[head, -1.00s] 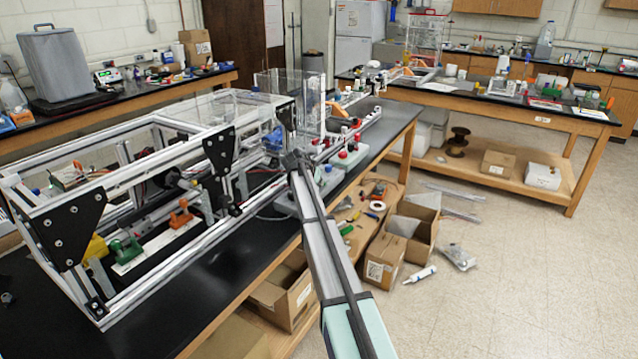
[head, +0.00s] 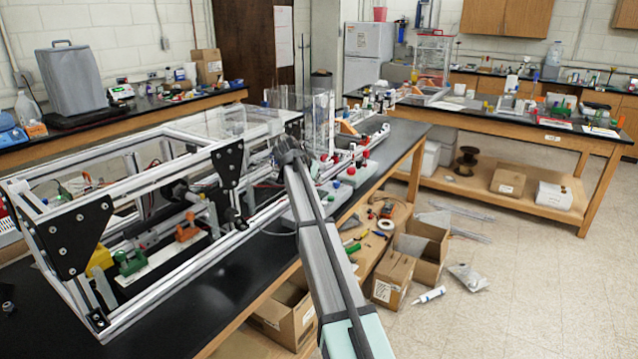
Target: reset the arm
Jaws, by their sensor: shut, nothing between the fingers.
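My arm reaches up from the bottom centre of the head view. My gripper (head: 287,151) is the small dark end at the far tip of the arm. It is shut with nothing in it. It shows in front of the right part of the aluminium extrusion frame (head: 120,154), near the clear panels. I cannot tell whether it touches anything. The fingertips are small and partly lost against the dark parts behind.
The frame stands on a black bench (head: 215,292) with bare top in front. Cardboard boxes (head: 392,279) stand on the floor and low shelf to the right. A second wood bench (head: 560,140) is at the back right. Floor is open at right.

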